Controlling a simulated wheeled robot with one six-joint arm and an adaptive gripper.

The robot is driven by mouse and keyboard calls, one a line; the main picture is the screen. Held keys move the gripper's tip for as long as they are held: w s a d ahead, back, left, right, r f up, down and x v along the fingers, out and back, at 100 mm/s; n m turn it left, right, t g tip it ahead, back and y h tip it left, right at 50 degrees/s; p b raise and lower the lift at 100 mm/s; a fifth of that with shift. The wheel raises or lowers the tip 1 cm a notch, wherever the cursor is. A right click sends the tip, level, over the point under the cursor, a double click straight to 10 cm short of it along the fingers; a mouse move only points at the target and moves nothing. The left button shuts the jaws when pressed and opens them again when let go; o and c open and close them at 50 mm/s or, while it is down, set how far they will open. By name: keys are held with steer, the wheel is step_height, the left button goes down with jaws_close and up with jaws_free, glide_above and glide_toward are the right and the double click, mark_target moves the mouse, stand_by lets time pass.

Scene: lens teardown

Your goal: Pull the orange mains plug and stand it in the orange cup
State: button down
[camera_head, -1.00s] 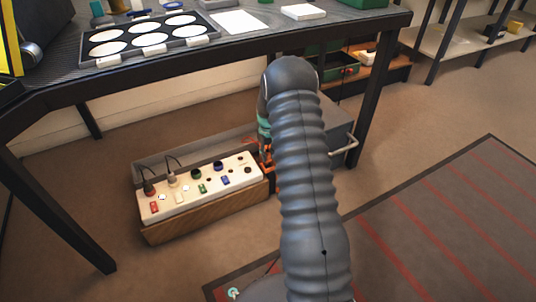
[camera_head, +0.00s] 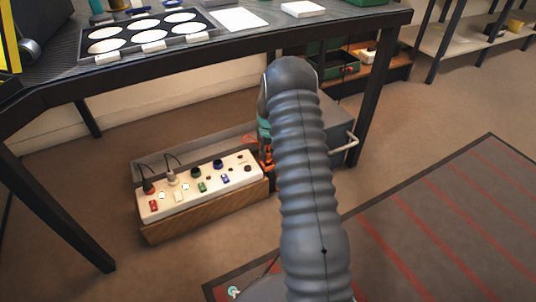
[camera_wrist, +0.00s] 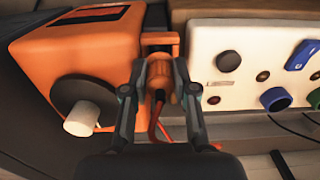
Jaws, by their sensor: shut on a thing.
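In the wrist view my gripper (camera_wrist: 160,72) is shut on the orange mains plug (camera_wrist: 160,92), with one finger on each side of its body. A red-orange cable (camera_wrist: 153,122) hangs from the plug. The plug is at the end of the white socket strip (camera_wrist: 225,75); I cannot tell whether it is still seated. In the head view my arm hides the plug and most of the gripper. The socket strip (camera_head: 190,190) shows there beside my arm. I cannot make out an orange cup in either view.
An orange housing (camera_wrist: 100,45) with a black disc and white knob stands close left of the plug. A grey trough lies behind. Open floor lies left of the box.

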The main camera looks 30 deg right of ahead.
steer(key=shift+f, duration=0.4)
stand_by(0.3)
steer(key=c, duration=0.8)
jaws_free()
steer(key=shift+d, duration=0.1)
steer(key=shift+r, duration=0.15)
steer(key=shift+r, duration=0.3)
step_height(320, 180, up, 11)
steer(key=shift+r, duration=0.1)
